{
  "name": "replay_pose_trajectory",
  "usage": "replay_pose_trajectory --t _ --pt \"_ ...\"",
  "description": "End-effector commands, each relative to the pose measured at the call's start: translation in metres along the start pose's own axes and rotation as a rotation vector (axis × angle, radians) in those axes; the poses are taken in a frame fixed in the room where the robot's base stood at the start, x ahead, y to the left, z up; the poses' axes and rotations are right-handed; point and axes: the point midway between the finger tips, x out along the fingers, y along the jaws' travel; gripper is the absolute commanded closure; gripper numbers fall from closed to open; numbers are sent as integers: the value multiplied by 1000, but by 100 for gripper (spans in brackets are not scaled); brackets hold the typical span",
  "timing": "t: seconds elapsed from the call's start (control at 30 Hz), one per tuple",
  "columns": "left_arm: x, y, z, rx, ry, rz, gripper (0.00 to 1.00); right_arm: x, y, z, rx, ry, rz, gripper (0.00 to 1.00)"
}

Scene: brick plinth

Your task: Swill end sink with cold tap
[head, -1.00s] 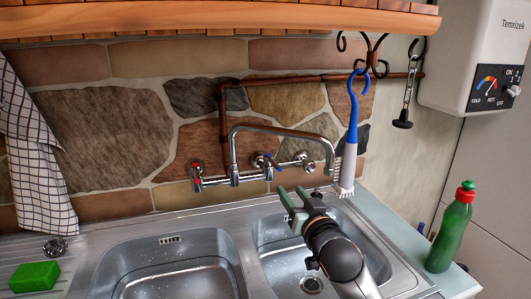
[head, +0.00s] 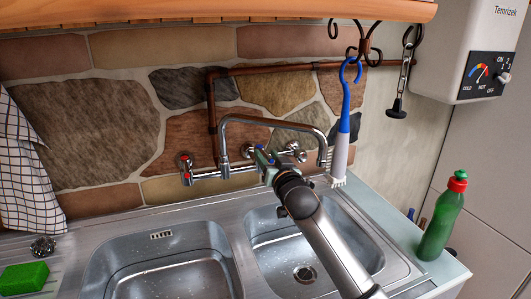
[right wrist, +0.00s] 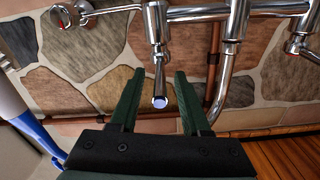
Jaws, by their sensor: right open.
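The mixer tap on the stone wall has a curved spout (head: 270,120) whose end hangs above the right-hand end sink (head: 262,240). No water stream shows. A red-marked handle (head: 184,162) is at its left. My right gripper (head: 264,160) is at the tap body and hides part of it in the head view. In the right wrist view my right gripper (right wrist: 157,95) is open, with a chrome tap lever (right wrist: 159,70) with a pale blue end between its green fingers. I cannot tell whether the fingers touch it. My left gripper is out of view.
A blue-and-white brush (head: 344,130) hangs from a hook just right of the spout. A green bottle (head: 441,220) stands on the right counter. A second sink (head: 160,265) and a green sponge (head: 24,277) are at the left. A water heater (head: 480,50) hangs at upper right.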

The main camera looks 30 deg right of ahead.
Motion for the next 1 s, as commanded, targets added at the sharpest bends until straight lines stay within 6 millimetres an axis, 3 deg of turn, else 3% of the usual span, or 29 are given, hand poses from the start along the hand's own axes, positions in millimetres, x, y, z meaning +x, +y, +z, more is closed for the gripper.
replay_pose_trajectory --t 0.2,0.57,1.0 --pt "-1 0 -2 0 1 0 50 16 0 -1 -1 1 0 53" --pt "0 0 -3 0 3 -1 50 18 0 0 -1 0 -1 54" --pt "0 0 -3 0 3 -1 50 18 0 0 -1 0 -1 100"
